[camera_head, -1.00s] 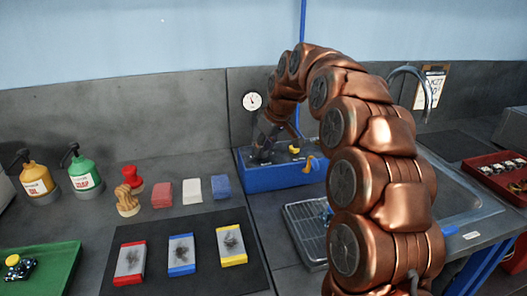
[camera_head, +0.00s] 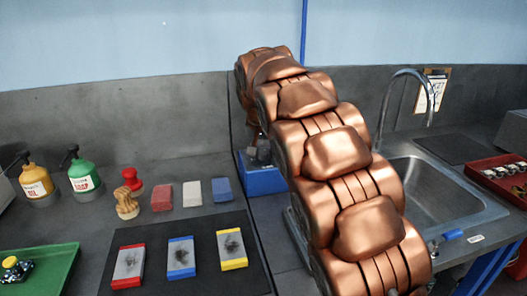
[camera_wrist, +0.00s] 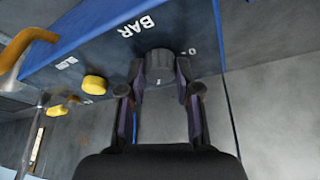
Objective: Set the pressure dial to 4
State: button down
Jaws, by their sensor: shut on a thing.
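The pressure dial is a dark grey round knob (camera_wrist: 159,64) on the dark top of a blue-sided box (camera_wrist: 85,35). White "BAR" lettering and a "0" mark stand beside it, upside down in the wrist view; its other marks are too small or hidden to read. My gripper (camera_wrist: 160,78) has one finger on each side of the knob and is closed on it. In the head view my arm hides most of the blue box (camera_head: 265,182), the dial and the wall gauge.
A sink (camera_head: 440,195) lies right of my arm. Sanding-style blocks (camera_head: 180,257) lie on a black mat at left.

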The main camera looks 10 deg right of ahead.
jog(key=m+h, duration=0.1)
jog(key=m, duration=0.1)
jog(key=m+g, duration=0.1)
jog(key=m, duration=0.2)
jog(key=shift+w+a+m+h, duration=0.1)
jog(key=shift+a+m+h, duration=0.05)
jog(key=shift+m+h, duration=0.2)
jog(key=shift+m+g+h, duration=0.35)
jog(key=shift+m+g, duration=0.45)
jog(key=shift+m, duration=0.85)
jog(key=c, duration=0.8)
grip_release()
jog(key=shift+r, duration=0.1)
